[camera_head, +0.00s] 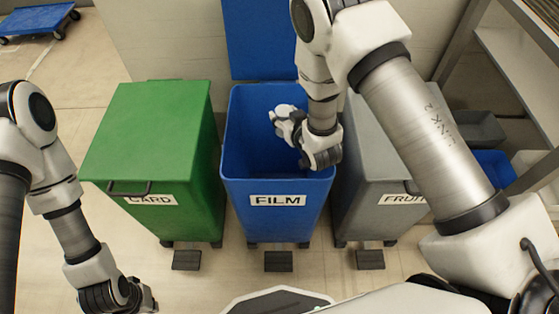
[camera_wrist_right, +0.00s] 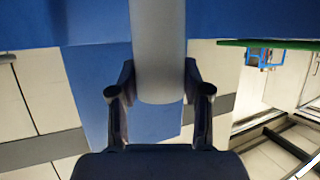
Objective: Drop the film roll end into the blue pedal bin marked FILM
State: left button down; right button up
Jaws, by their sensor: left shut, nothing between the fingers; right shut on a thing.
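The blue pedal bin marked FILM (camera_head: 235,190) stands in the middle of the head view. Its lid (camera_head: 256,40) is up and its inside is visible. My right gripper (camera_head: 290,128) appears over the bin's opening; its exact height against the rim is hard to tell. It is shut on the film roll end, a pale grey cylinder in the right wrist view (camera_wrist_right: 158,50), gripped between the two dark fingers. In the head view the roll is small and pale, partly merged with the gripper. My left gripper (camera_head: 145,298) is shut and empty, low at the lower left.
A green bin marked CARD (camera_head: 145,125) with its lid shut stands on the left. A grey bin marked FRUIT (camera_head: 370,140) stands on the right, partly behind my right arm. Dark pedals jut out in front. Shelving (camera_head: 520,60) is at right; a blue trolley (camera_head: 38,20) is far left.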

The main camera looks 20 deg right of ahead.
jog(key=o, duration=1.1)
notch_tip(320, 180, up, 10)
jog(key=shift+r, duration=0.1)
